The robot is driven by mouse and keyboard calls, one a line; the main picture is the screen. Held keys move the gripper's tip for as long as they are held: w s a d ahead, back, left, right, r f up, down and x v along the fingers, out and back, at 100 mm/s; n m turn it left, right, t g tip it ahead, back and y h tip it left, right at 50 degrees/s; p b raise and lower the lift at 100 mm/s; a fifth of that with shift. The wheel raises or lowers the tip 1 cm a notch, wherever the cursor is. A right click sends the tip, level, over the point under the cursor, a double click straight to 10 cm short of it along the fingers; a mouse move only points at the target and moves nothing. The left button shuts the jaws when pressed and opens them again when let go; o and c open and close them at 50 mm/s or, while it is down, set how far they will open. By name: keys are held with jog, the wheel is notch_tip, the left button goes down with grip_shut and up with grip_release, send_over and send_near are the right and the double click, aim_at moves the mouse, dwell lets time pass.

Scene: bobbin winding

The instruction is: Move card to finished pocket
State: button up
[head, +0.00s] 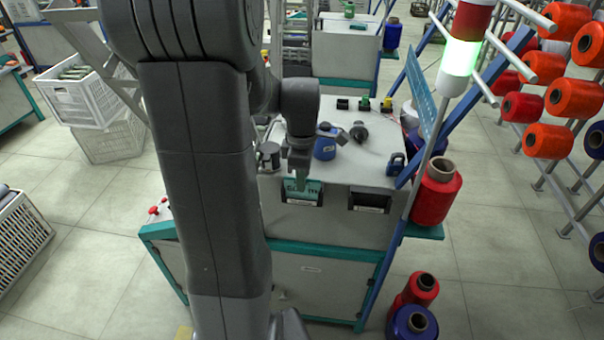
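A teal card (314,187) with dark printing stands in the left of two dark pockets on the front face of the machine, its upper part showing above the pocket (302,201). The right pocket (369,204) is dark and no card shows in it. Both pockets carry pale labels too small to read. My gripper (299,183) points down in front of the card and overlaps it in the view. The fingers are small and dark, so I cannot tell whether they are open or closed on the card.
The grey machine top (350,171) holds a blue container (325,146), a dark knob (358,132) and a blue padlock-shaped item (396,164). A red spool (437,190) and a signal post stand at the right. More spools (414,320) stand on the floor.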

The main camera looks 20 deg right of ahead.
jog(key=shift+c, duration=0.2)
grip_shut()
jog(key=shift+r, duration=0.15)
notch_tip(320, 180, up, 8)
jog(key=p, duration=0.6)
jog(key=shift+f, duration=0.35)
